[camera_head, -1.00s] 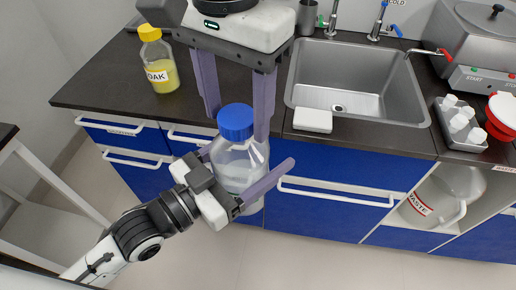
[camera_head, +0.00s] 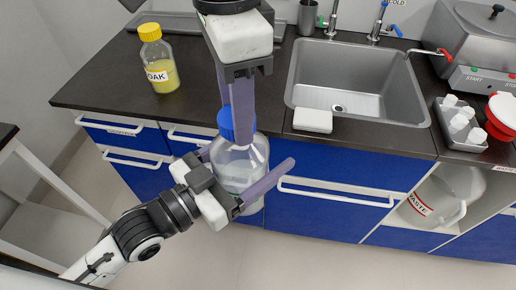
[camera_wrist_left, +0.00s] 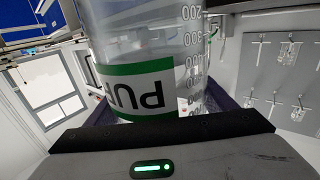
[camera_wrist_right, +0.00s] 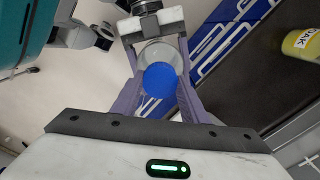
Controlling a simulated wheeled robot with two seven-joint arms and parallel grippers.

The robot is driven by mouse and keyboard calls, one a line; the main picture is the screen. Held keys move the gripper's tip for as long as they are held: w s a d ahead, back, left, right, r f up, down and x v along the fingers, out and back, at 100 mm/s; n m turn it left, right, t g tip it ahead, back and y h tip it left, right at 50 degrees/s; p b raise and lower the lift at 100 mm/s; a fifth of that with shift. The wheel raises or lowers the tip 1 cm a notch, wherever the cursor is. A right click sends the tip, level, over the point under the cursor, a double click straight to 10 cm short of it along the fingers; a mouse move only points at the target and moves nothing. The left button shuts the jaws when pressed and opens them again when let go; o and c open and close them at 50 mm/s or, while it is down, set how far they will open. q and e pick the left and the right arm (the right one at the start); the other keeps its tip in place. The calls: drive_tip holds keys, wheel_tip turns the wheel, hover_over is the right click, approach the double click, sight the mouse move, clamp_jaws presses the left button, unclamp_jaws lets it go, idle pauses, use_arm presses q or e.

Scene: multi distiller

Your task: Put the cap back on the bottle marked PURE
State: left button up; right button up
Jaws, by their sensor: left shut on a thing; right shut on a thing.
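The clear bottle marked PURE (camera_head: 236,178) is upright in front of the counter; its green-edged label (camera_wrist_left: 140,88) shows in the left wrist view. My left gripper (camera_head: 245,165) is shut on the bottle's body from the side. The blue cap (camera_head: 226,122) is at the top of the bottle's neck. My right gripper (camera_head: 238,108) points down from above and is shut on the cap. The right wrist view shows the cap (camera_wrist_right: 160,79) between its two fingers. Whether the cap is fully seated cannot be told.
A yellow-capped bottle marked OAK (camera_head: 160,68) stands on the dark counter (camera_head: 110,85) at the left. A sink (camera_head: 350,80) with a white block (camera_head: 312,121) at its front edge is to the right. A waste canister (camera_head: 440,195) sits in the open cabinet below.

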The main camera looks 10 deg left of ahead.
drive_tip(key=m, duration=0.4)
drive_tip(key=shift+m, duration=0.4)
drive_tip(key=m, duration=0.4)
drive_tip(key=shift+m, duration=0.3)
drive_tip(key=m, duration=0.7)
drive_tip(key=shift+m, duration=0.3)
drive_tip(key=o, duration=1.2)
drive_tip(key=shift+r, duration=2.25)
